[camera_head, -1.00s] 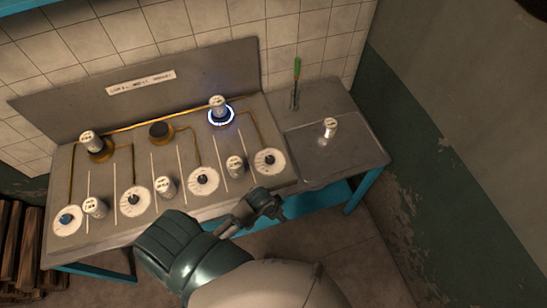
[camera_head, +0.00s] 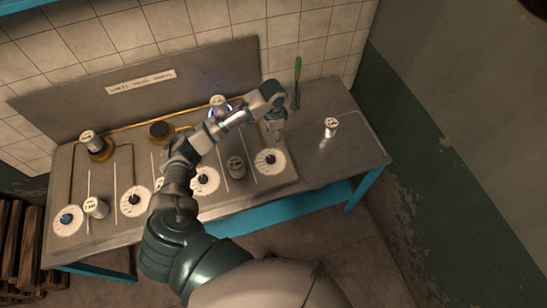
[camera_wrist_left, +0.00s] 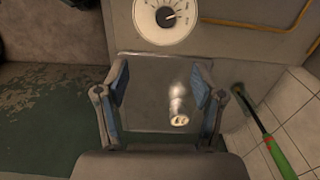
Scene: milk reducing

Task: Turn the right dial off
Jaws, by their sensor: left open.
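The right dial (camera_head: 270,161) is a round white plate with a dark knob, at the right end of the row on the grey counter. My left gripper (camera_head: 275,130) is above the counter, just behind the right dial in the head view. In the left wrist view it (camera_wrist_left: 162,85) is open and empty, with the dial beyond its fingertips and no contact visible. My right gripper is not in view.
A can (camera_head: 218,103) stands on the back-right burner, whose blue glow (camera_head: 229,107) is partly hidden by my arm. A can (camera_head: 331,127) and a green-handled tool (camera_head: 297,72) are on the counter's right part. A tiled wall (camera_head: 310,38) stands behind.

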